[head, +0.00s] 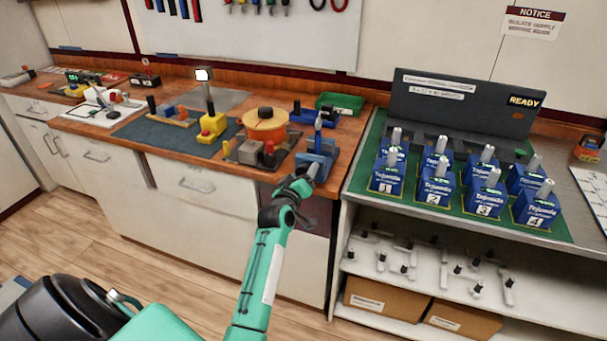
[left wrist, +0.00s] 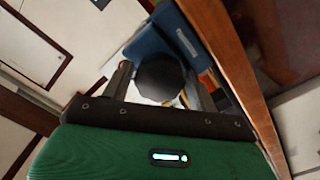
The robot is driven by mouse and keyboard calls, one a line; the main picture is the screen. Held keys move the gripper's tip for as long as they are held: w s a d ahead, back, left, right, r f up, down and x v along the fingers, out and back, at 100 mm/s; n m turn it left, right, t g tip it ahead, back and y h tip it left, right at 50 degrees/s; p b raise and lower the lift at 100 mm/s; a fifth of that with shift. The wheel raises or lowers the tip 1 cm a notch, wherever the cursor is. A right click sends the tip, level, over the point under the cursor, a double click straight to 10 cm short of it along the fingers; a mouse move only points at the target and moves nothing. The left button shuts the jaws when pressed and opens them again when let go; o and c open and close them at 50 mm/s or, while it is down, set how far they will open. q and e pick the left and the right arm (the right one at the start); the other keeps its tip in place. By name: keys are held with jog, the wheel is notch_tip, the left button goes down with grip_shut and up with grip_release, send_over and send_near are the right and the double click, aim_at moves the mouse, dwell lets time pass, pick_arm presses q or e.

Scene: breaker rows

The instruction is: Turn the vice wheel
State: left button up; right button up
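The blue vice (head: 318,158) stands at the right front edge of the wooden bench, and its blue body (left wrist: 155,45) shows in the left wrist view. My left gripper (head: 300,186) is at the front of the vice, reaching up from below. In the left wrist view a dark, many-sided round wheel (left wrist: 160,79) sits between the two fingers of my left gripper (left wrist: 160,85). The fingers lie close on both sides of it; I cannot tell whether they press on it. In the head view the gripper mostly hides the wheel. My right gripper is not in view.
An orange round-topped device (head: 265,125) and a yellow block (head: 212,126) stand left of the vice. To the right, a shelf unit carries several blue breakers (head: 435,185) on a green mat (head: 380,215). The bench's wooden edge (left wrist: 225,60) runs close beside my left gripper.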

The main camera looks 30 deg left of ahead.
pick_arm(q)
jog(key=shift+o, duration=0.7)
jog(key=b+v, duration=0.1)
jog(key=v, duration=1.3)
jog(key=shift+b, duration=0.3)
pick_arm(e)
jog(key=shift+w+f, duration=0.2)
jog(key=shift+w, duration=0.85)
pick_arm(q)
jog(key=shift+w+a+f, duration=0.1)
